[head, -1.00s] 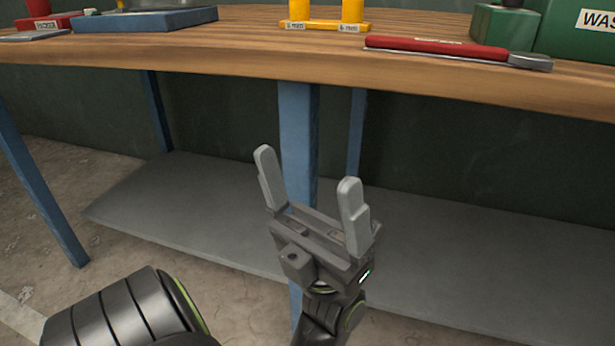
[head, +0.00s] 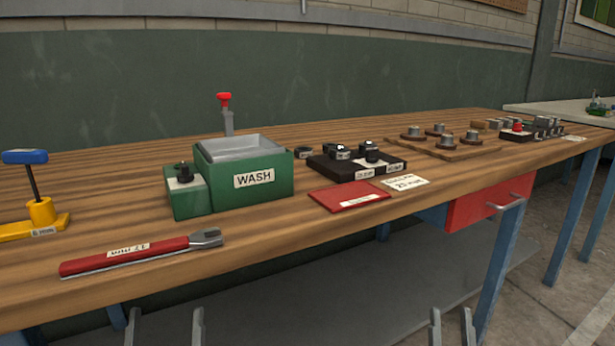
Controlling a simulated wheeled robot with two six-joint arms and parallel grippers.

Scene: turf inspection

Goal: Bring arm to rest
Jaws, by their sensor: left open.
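My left gripper (head: 165,318) shows at the bottom left of the head view, only its two grey fingertips in frame. They stand wide apart with nothing between them, in front of and below the bench edge. My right gripper (head: 451,322) shows at the bottom right, again only as two fingertips. They are apart and nothing is seen between them. The rest of both arms is out of frame.
A wooden bench (head: 255,245) spans the view. On it lie a red-handled wrench (head: 130,254), a green WASH box (head: 245,180), a red plate (head: 348,196) and a black tray (head: 330,168). A red drawer (head: 488,200) hangs under the bench.

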